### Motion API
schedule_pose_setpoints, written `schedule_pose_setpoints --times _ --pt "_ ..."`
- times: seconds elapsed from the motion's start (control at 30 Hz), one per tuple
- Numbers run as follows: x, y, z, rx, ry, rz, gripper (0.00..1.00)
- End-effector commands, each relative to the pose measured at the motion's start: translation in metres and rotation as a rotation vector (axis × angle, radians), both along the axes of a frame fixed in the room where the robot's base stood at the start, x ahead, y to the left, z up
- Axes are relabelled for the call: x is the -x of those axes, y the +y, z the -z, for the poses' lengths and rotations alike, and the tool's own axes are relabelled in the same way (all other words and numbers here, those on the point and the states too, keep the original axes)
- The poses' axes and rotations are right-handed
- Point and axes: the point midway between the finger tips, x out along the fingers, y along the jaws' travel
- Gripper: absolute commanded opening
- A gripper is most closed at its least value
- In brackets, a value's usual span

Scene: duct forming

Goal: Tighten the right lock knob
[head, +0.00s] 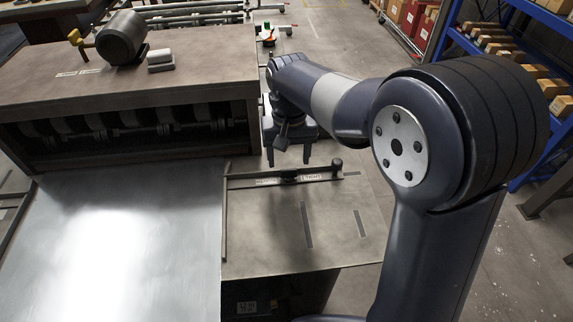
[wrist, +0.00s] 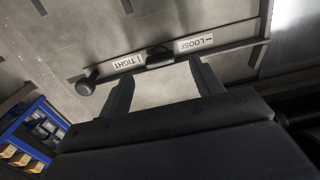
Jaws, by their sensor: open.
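A dark guide bar (head: 262,181) lies across the right side table. A low black knob (head: 290,179) sits mid-bar between the LOOSE and TIGHT labels. It also shows in the wrist view (wrist: 159,56). A taller round black knob (head: 337,163) stands at the bar's right end and shows at left in the wrist view (wrist: 87,82). I cannot tell by label which is the right lock knob. My gripper (head: 289,157) is open and empty, behind the bar in the head view. In the wrist view its fingers (wrist: 165,76) point toward the low knob, apart from it.
The machine housing (head: 150,85) stands at left, with a shiny metal sheet (head: 120,240) in front of it. The side table (head: 280,240) is clear in front of the bar, with slots in its top. Blue shelving (head: 545,20) stands at far right.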

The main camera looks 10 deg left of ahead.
Motion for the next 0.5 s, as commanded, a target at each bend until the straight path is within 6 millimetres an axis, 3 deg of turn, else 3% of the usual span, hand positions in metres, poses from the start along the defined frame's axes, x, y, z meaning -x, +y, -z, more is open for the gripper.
schedule_pose_setpoints --times 0.2,0.5 --pt "0.000 0.000 0.034 0.002 0.003 0.000 0.62" --pt "0.000 0.000 0.044 0.000 -0.001 0.000 0.62"
